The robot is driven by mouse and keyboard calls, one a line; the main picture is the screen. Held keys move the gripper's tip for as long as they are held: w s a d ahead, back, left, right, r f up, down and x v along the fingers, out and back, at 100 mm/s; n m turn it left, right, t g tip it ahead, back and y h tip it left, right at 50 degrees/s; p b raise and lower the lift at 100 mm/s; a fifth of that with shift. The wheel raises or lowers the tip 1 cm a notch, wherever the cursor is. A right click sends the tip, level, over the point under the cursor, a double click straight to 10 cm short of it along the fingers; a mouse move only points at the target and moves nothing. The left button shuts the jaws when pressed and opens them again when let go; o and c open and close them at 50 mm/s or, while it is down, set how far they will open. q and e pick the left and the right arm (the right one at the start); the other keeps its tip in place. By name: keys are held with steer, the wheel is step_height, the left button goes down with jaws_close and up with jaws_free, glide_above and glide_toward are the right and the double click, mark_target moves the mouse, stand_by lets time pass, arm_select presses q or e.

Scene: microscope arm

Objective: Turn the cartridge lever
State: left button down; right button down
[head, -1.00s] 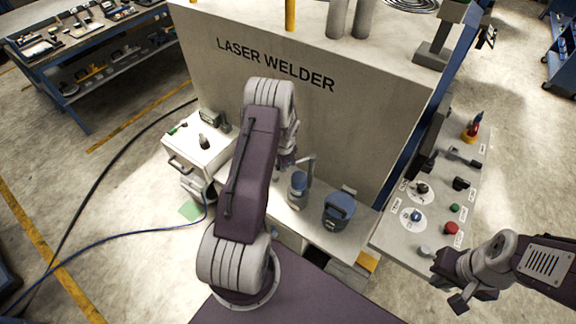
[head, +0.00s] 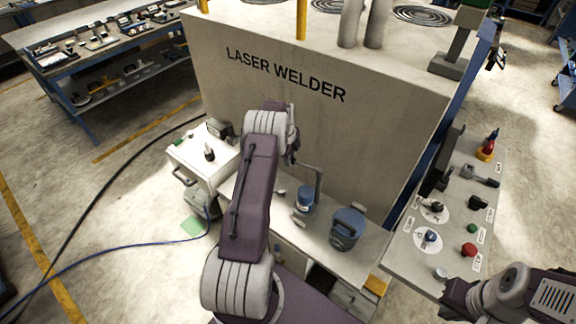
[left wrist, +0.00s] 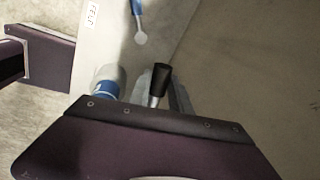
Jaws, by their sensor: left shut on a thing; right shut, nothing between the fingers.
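My left gripper (head: 291,156) is beyond my own forearm, at the front of the laser welder, and its fingers are mostly hidden in the head view. In the left wrist view a black lever handle on a metal stem (left wrist: 160,80) stands at the gripper's front edge, against a grey finger; the gripper is shut on it. A grey cylinder with a blue band (head: 304,199) stands on the shelf beside a bent grey rod. A blue-banded cylinder shows left of the handle in the wrist view (left wrist: 106,82). My right gripper (head: 458,296) is shut and empty at the bottom right, partly cut off.
A blue container (head: 347,229) stands right of the cylinder on the shelf. The laser welder's pale housing (head: 290,125) rises behind. A control panel (head: 400,258) with knobs and buttons is at right. A white cabinet (head: 190,155) stands at left.

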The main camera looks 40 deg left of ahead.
arm_select(q)
steer(key=shift+w+a, duration=0.1)
steer(key=shift+w, duration=0.2)
steer(key=shift+r+m, duration=0.1)
steer(key=shift+m, duration=0.2)
steer(key=c, duration=1.2)
jaws_free()
steer(key=r+b, duration=0.1)
steer(key=r, duration=0.1)
steer(key=s+r+b, duration=0.1)
steer(key=r, duration=0.2)
steer(key=r+b, duration=0.1)
steer(key=r, duration=0.2)
steer(key=shift+s+d, duration=0.2)
steer(key=shift+s, duration=0.05)
steer(key=shift+s+r, duration=0.1)
steer(key=shift+r, duration=0.3)
